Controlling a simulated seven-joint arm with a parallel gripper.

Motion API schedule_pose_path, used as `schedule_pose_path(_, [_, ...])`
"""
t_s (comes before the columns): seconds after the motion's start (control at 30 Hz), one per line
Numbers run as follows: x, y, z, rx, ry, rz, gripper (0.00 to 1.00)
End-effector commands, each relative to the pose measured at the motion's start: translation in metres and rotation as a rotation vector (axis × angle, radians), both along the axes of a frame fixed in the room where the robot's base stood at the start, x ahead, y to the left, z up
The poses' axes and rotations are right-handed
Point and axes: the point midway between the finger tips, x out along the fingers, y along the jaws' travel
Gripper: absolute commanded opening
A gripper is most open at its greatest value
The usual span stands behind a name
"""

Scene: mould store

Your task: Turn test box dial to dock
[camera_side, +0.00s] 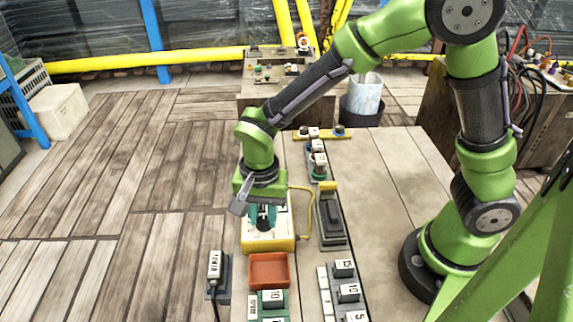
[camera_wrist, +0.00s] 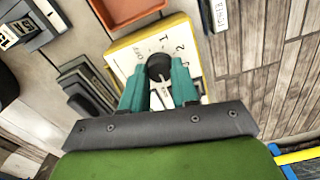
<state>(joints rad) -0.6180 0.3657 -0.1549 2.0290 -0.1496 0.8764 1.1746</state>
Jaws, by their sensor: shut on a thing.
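The test box (camera_side: 284,236) is a yellow box with a white top, at the middle of the table's left edge in the side view. It also shows in the wrist view (camera_wrist: 126,62), with a printed 1 and 2 beside the dial. The black round dial (camera_wrist: 159,66) stands on its face, with a pale pointer mark partly between my fingers. My gripper (camera_wrist: 158,82) has its teal fingers closed on either side of the dial. In the side view my gripper (camera_side: 263,217) points down onto the box and hides most of the dial. The word dock is not readable.
An orange tray (camera_side: 268,256) sits just in front of the box. A grey unit with a dark top (camera_side: 331,218) stands close at its right. Numbered blocks (camera_side: 349,292) and a labelled power piece (camera_side: 214,268) are nearer.

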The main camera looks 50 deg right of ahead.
Motion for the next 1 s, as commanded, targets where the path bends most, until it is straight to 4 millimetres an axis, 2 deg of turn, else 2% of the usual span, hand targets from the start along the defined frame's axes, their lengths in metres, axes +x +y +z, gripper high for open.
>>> schedule_pose_path(0.3, [-0.0006,0.0001,0.0009,0.001,0.002,-0.134,0.00])
schedule_pose_path(0.87, [-0.0005,0.0003,0.0007,0.001,0.002,-0.163,0.00])
schedule_pose_path(0.9, [-0.0005,0.0002,0.0007,0.001,0.002,-0.163,0.32])
schedule_pose_path(1.0, [-0.0005,0.0002,0.0006,0.001,0.002,-0.162,0.47])
